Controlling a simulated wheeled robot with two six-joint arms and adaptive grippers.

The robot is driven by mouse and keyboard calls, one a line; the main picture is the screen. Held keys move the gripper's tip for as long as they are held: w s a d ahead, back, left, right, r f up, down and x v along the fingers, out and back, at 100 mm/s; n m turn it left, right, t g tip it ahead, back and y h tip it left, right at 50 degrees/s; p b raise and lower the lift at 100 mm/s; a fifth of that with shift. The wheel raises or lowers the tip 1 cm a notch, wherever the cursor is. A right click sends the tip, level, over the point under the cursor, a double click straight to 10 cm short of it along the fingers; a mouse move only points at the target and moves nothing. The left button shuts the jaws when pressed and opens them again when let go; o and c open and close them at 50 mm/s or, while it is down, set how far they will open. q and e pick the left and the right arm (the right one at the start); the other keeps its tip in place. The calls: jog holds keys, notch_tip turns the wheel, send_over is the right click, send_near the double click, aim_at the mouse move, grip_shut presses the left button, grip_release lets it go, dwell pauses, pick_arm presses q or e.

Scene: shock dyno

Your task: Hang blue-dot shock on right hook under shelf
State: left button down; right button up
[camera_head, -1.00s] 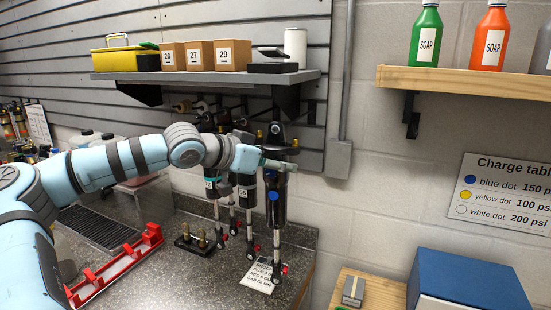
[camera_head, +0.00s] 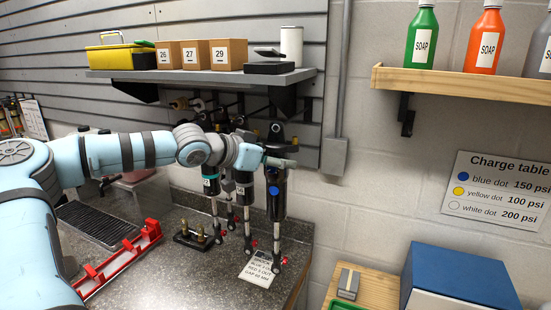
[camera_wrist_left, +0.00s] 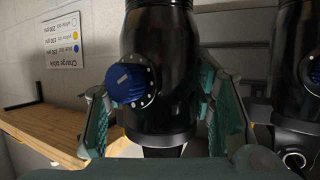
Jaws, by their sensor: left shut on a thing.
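The blue-dot shock (camera_head: 274,200) is black with a blue dot and hangs upright below the right part of the grey shelf (camera_head: 200,78). My left gripper (camera_head: 276,163) is shut on its upper body. In the left wrist view the shock (camera_wrist_left: 160,70) with its blue knob (camera_wrist_left: 125,83) stands between the teal finger pads. The shock's top is close to the hooks under the shelf; I cannot tell whether it touches the right hook. Other shocks (camera_head: 243,192) hang just left of it. My right gripper is not in view.
A printed card (camera_head: 260,265) lies on the counter below the shocks. A red rack (camera_head: 120,258) and a small black stand with brass fittings (camera_head: 196,236) are on the counter. A wooden shelf with soap bottles (camera_head: 487,40) and a blue box (camera_head: 458,280) are at right.

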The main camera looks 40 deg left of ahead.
pick_arm(q)
jog(key=shift+w+a, duration=0.1)
jog(key=shift+w, duration=0.05)
jog(key=shift+w+a+f, duration=0.1)
jog(key=shift+w+a, duration=0.05)
jog(key=shift+w, duration=0.6)
jog(key=shift+w+a, duration=0.1)
jog(key=shift+a, duration=0.05)
jog(key=shift+w, duration=0.3)
jog(key=shift+a, duration=0.1)
